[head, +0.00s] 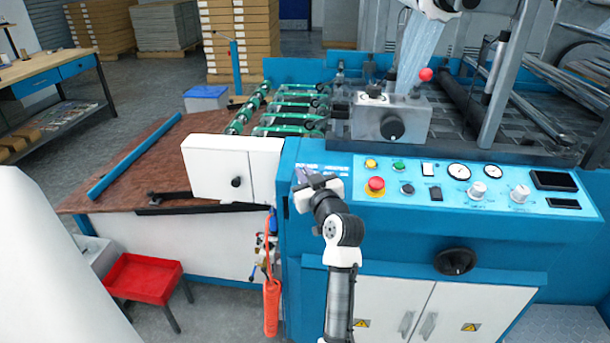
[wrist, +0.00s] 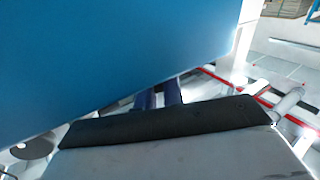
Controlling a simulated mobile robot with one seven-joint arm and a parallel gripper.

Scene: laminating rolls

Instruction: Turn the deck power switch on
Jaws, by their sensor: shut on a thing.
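My gripper (head: 303,177) is at the left end of the blue control panel (head: 375,217), in front of the laminating machine. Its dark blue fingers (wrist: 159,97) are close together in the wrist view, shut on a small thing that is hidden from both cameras. I cannot tell whether that thing is the deck power switch. No control is clearly marked as that switch.
A red emergency button (head: 375,186), yellow button (head: 371,163), green button (head: 398,165) and dials (head: 459,171) are on the panel. A white box (head: 217,168) sticks out left of my gripper.

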